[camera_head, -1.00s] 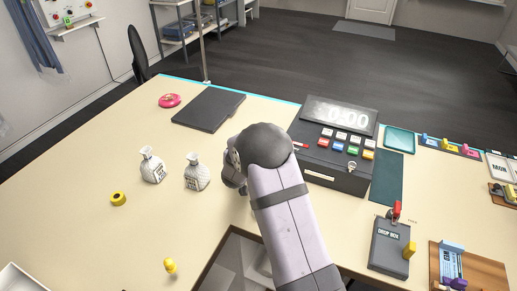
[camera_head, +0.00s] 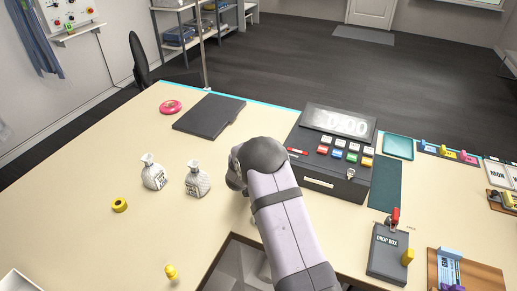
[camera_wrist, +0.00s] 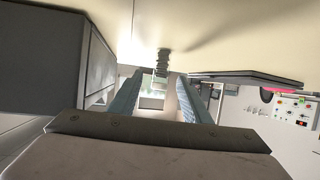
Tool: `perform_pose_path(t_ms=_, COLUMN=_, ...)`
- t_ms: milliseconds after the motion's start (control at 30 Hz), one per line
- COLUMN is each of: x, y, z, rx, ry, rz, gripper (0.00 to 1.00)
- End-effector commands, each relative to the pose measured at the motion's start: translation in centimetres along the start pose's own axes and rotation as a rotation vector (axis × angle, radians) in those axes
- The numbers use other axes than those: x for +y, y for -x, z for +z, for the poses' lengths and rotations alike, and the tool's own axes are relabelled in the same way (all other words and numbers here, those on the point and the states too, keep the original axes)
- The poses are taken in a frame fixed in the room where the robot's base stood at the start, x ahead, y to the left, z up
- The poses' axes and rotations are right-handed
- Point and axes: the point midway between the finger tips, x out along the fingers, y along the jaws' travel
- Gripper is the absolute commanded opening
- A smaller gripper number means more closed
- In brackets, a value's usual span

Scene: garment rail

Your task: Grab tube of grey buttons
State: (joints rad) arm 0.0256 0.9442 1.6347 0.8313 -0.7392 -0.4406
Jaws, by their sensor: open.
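In the head view my arm hides the fingers and the tube.
The cash register (camera_head: 330,150) stands right of my arm. A grey drop box (camera_head: 388,250) is at right. The table's left part is mostly clear.

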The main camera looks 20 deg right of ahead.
Motion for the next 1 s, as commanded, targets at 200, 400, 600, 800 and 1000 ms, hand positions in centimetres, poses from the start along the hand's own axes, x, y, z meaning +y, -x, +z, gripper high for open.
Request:
perform_pose_path(t_ms=200, x=-0.1, y=-2.2, z=-0.4, rx=-0.001, ry=0.0, rz=0.001, gripper=0.44)
perform_pose_path(t_ms=400, x=-0.1, y=-3.5, z=-0.4, rx=0.001, ry=0.0, rz=0.001, gripper=0.44)
perform_pose_path(t_ms=600, x=-0.1, y=-3.8, z=-0.2, rx=0.0, ry=0.001, rz=0.0, gripper=0.44)
perform_pose_path(t_ms=800, x=-0.1, y=-3.7, z=-0.3, rx=0.0, ry=0.0, rz=0.0, gripper=0.25)
perform_pose_path(t_ms=1000, x=-0.1, y=-3.7, z=-0.3, rx=0.0, ry=0.0, rz=0.0, gripper=0.0)
